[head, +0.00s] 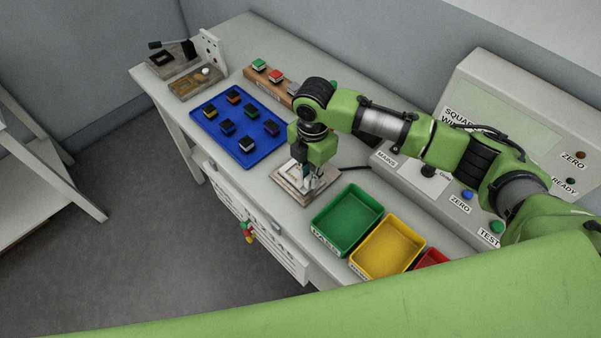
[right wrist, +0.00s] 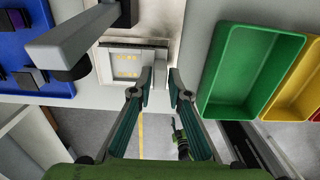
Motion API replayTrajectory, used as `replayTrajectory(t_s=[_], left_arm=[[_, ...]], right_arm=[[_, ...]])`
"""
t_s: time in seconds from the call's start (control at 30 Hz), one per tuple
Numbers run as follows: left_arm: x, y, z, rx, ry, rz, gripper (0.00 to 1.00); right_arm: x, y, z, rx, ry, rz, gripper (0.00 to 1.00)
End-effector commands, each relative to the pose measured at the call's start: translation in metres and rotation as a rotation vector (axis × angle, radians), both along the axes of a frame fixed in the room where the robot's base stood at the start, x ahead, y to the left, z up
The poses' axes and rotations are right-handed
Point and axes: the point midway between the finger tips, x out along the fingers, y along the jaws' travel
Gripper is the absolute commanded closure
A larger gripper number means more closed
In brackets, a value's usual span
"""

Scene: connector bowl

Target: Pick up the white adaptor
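My right gripper (head: 311,178) points down over a wooden fixture (head: 290,190) near the front edge of the bench. In the right wrist view its two fingers (right wrist: 161,86) are apart. A pale block (right wrist: 160,66), perhaps the white adaptor, shows at the gap between the fingertips; I cannot tell whether they touch it. A white square frame with yellowish contacts (right wrist: 126,66) lies just left of the fingers on the fixture. In the head view the gripper hides much of the fixture. My left gripper is not in view.
A grey lever with a dark knob (right wrist: 75,38) stands left of the fingers. A green bin (head: 346,218) and a yellow bin (head: 388,248) are close on the right. A blue tray (head: 238,145) with several small blocks lies left. A tester console (head: 500,120) stands behind.

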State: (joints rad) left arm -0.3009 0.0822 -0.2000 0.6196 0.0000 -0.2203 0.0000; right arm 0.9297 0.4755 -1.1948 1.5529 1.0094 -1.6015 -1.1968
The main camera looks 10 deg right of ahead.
Motion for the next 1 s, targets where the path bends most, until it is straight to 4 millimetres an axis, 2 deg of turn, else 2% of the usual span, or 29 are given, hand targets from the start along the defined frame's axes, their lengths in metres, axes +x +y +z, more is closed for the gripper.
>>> replayTrajectory(t_s=[0.13,0.33,0.37,0.4,0.43,0.83,1.0], left_arm=[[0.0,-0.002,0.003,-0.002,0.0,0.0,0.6],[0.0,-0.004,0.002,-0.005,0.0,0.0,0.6],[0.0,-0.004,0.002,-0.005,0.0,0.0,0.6],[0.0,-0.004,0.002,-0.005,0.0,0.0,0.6],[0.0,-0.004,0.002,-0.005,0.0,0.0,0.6],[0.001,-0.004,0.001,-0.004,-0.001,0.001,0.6],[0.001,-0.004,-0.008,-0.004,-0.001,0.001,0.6]], right_arm=[[0.0,0.0,-0.011,-0.001,-0.001,0.001,0.83],[0.0,0.0,-0.012,0.0,-0.001,0.001,0.83],[0.0,0.0,-0.012,0.0,-0.001,0.001,0.89],[0.0,0.0,-0.012,0.0,-0.001,0.001,0.99],[0.0,0.0,-0.012,0.0,-0.001,0.001,1.0],[0.001,0.0,-0.009,0.001,-0.003,0.0,1.0],[0.001,0.0,0.002,0.002,-0.005,0.001,1.0]])
